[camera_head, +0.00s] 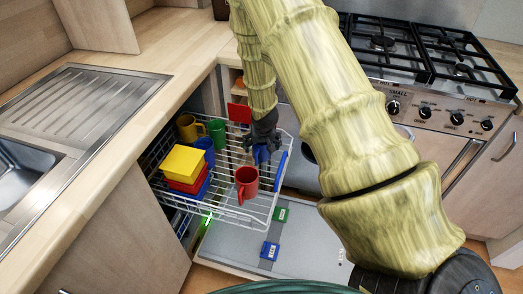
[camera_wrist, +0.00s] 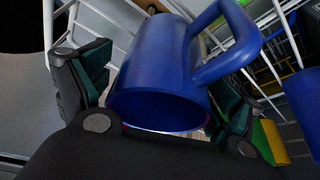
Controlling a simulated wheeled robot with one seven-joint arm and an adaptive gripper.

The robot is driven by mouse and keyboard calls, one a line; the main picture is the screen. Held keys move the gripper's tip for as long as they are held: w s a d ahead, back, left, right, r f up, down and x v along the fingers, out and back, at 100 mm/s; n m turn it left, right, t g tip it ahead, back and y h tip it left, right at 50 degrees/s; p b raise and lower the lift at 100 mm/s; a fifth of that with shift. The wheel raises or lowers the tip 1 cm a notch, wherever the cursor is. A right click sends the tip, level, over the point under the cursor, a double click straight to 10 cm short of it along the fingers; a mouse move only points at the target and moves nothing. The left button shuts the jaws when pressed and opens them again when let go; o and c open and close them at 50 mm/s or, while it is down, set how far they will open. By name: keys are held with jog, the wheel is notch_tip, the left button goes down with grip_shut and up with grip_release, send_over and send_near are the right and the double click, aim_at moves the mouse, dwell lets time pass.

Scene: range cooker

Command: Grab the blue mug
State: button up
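A blue mug (camera_head: 261,153) is at the back right part of the dish rack, just under my gripper (camera_head: 262,138). In the wrist view this blue mug (camera_wrist: 160,65) fills the space between the fingers, its mouth facing the camera and its handle at the upper right. My gripper (camera_wrist: 160,90) has its fingers spread wide on either side of the mug. No firm grip shows. A second blue mug (camera_head: 205,150) stands in the left part of the rack; a blue thing also shows at the wrist view's right edge (camera_wrist: 305,95).
The wire dish rack (camera_head: 228,213) also holds a red mug (camera_head: 246,180), a yellow mug (camera_head: 188,127), a green mug (camera_head: 217,131) and stacked yellow, red and blue dishes (camera_head: 184,163). The counter (camera_head: 172,52) borders it at left; the range cooker (camera_head: 450,105) stands at right.

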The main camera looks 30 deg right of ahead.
jog(key=c, duration=1.2)
jog(key=shift+r, duration=0.1)
